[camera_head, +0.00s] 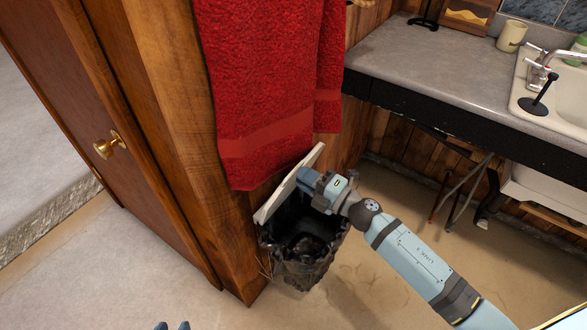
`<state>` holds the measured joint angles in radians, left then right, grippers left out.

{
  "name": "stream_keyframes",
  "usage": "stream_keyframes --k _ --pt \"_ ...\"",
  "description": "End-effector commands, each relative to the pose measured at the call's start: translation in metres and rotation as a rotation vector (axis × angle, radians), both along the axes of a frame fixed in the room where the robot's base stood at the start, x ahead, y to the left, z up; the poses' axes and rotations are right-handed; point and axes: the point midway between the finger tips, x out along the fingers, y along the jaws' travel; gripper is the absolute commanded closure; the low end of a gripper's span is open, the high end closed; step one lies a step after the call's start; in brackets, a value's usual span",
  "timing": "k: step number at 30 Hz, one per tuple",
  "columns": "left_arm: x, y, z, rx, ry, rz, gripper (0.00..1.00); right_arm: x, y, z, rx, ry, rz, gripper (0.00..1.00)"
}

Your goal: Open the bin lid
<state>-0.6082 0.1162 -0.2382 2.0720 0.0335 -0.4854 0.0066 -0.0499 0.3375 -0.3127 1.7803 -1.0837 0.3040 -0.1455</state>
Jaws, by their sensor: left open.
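The bin (304,250) stands on the floor beside the wooden door frame, lined with a crumpled black bag. Its white lid (275,202) is raised and tilted up at a steep angle on the far left side, so the dark inside shows. My right gripper (308,178) is over the bin's opening, with its fingers against the inner side of the lid near its upper part. Whether these fingers are open or shut is not clear.
A red towel (265,80) hangs just above and behind the lid. A grey counter (430,65) with a white sink (565,95) runs along the right, with pipes beneath. A wooden door with a brass knob (108,145) is on the left. Floor in front is clear.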

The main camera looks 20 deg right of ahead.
Motion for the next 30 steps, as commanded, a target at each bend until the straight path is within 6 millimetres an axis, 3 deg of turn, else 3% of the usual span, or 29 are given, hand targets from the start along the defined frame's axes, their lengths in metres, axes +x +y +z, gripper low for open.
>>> stream_keyframes --k 6,18,21,30 --pt "0.000 0.003 0.000 0.006 0.001 -0.003 0.57 0.022 0.017 0.003 0.001 0.000 0.000 0.82" --pt "0.000 0.004 -0.001 0.010 0.003 -0.004 0.57 0.028 0.022 0.003 0.001 0.001 -0.001 0.82" --pt "0.000 0.004 -0.001 0.008 0.003 -0.003 0.57 0.028 0.021 0.004 0.001 0.001 0.000 1.00" --pt "0.001 0.000 -0.009 -0.001 0.001 0.003 0.57 0.025 0.020 -0.002 0.010 -0.008 0.000 1.00"
